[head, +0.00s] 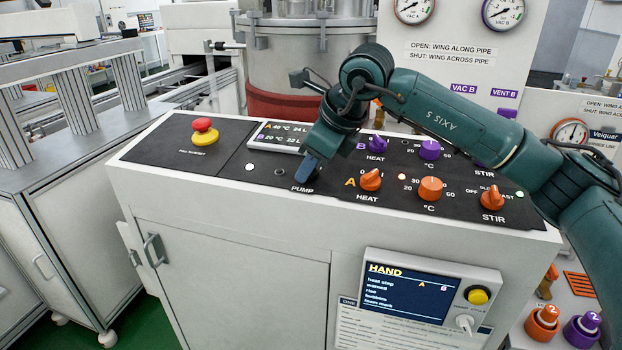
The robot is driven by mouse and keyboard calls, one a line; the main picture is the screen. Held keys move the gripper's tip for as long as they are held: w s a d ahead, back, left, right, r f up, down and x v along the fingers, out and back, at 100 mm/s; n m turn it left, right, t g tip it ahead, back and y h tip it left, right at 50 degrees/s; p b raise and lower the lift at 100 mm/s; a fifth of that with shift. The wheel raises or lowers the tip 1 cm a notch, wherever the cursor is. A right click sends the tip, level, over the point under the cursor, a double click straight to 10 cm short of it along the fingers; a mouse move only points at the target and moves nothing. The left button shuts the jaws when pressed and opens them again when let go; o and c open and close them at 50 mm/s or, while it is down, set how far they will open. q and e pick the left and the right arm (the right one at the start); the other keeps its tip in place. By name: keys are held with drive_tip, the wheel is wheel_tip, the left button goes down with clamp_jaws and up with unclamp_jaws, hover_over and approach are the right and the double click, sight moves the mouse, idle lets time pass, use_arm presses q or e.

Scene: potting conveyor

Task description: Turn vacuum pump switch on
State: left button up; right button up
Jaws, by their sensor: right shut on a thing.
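The dark control panel (225,160) lies on top of a white cabinet. The "PUMP" label (302,189) is near its front edge, left of the orange knobs. My right gripper (305,172) comes down from the right, with its blue-grey fingers at the spot just above this label. It is shut on the pump switch, which the fingers hide, so its position cannot be read. A small dark round fitting (279,171) and a pale lamp (249,167) sit to the left of the fingers. My left gripper is not in view.
A red emergency button (202,125) stands at the panel's left. A temperature display (277,137) is behind my gripper. Orange heat knob (370,180), orange temperature knob (430,188) and purple knobs (429,149) stand to the right. A steel vessel (290,60) is behind the panel.

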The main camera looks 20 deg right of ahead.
drive_tip(key=shift+f+m+b, duration=0.25)
drive_tip(key=shift+m+b, duration=0.2)
drive_tip(key=shift+m, duration=0.05)
drive_tip(key=shift+m+t+h+b, duration=0.4)
drive_tip(key=shift+m+t+b, duration=0.1)
drive_tip(key=shift+m+b, duration=0.3)
drive_tip(key=shift+s+a+r+m+h+b, duration=0.15)
drive_tip(key=shift+m+h+b, duration=0.15)
drive_tip(key=shift+m+b, duration=0.6)
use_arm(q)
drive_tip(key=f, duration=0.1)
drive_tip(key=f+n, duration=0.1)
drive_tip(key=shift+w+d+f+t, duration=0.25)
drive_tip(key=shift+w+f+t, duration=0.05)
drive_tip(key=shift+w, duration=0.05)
use_arm(e)
drive_tip(key=shift+r, duration=0.1)
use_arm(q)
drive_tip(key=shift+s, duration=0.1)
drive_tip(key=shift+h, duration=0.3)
use_arm(e)
drive_tip(key=o, duration=1)
drive_tip(key=shift+r, duration=0.1)
